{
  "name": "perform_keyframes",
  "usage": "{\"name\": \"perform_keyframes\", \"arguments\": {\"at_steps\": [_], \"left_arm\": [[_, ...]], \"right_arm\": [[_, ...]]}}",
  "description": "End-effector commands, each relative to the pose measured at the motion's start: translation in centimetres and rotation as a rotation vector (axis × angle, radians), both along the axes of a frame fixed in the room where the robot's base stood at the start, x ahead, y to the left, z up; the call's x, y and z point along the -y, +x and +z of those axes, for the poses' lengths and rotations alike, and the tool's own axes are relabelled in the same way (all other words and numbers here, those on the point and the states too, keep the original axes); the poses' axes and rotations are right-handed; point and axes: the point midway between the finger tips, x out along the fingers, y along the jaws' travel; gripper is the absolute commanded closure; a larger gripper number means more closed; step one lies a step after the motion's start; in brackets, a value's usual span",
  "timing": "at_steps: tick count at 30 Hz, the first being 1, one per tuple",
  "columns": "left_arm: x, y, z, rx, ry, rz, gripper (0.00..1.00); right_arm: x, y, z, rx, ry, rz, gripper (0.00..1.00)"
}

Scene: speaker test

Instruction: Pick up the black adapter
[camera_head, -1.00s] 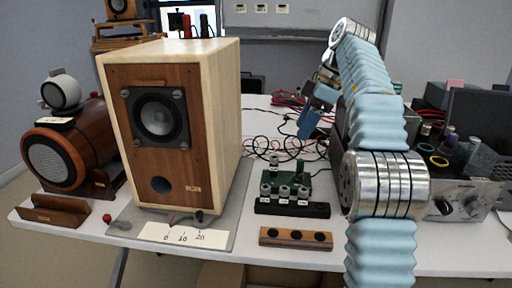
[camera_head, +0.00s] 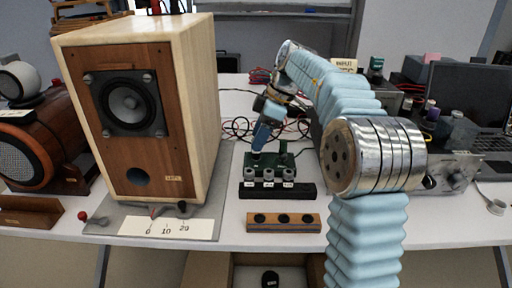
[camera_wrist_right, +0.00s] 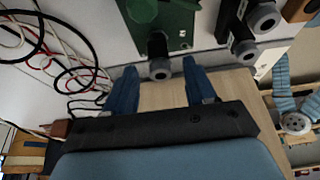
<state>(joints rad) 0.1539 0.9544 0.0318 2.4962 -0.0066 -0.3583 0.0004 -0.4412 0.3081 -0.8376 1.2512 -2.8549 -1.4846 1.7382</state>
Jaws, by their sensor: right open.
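Several short black adapters with grey ends and white labels show. Three sit in a row in a black rack (camera_head: 278,191) in the middle of the table. Another black adapter (camera_wrist_right: 158,57) stands at the edge of a green circuit board (camera_wrist_right: 175,22) in the right wrist view; my gripper mostly hides it in the head view. I cannot tell which one the task means. My right gripper (camera_head: 261,136) is open and empty, its blue fingers pointing down over the green board (camera_head: 285,158). In the right wrist view the fingers (camera_wrist_right: 160,75) are spread around the line of that adapter, apparently without touching it.
A large wooden speaker (camera_head: 135,110) stands left of the rack. A wooden block with three holes (camera_head: 284,222) lies in front. Loose cables (camera_wrist_right: 65,65) lie behind the board. A metal amplifier box (camera_head: 450,172) stands at right. An open box below the table holds a black object (camera_head: 270,279).

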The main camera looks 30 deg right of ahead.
Motion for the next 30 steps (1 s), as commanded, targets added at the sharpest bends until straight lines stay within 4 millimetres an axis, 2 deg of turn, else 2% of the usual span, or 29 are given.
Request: {"name": "perform_keyframes", "arguments": {"at_steps": [5, 12, 14, 23, 30], "left_arm": [[0.0, 0.0, 0.0, 0.0, 0.0, 0.0, 0.57], [0.0, 0.0, 0.0, 0.0, 0.0, 0.0, 0.57], [0.0, 0.0, 0.0, 0.0, 0.0, 0.0, 0.57], [0.0, 0.0, 0.0, 0.0, 0.0, 0.0, 0.57], [0.0, 0.0, 0.0, 0.0, 0.0, 0.0, 0.57]], "right_arm": [[-0.8, 0.4, -2.0, -0.002, 0.001, 0.001, 0.45], [-0.8, 0.5, -2.3, 0.0, 0.0, 0.0, 0.45], [-0.8, 0.5, -2.2, 0.0, 0.0, 0.0, 0.52], [-0.8, 0.5, -2.2, 0.0, 0.0, 0.0, 0.98], [-0.8, 0.5, -2.2, 0.001, 0.001, 0.0, 1.0]]}}
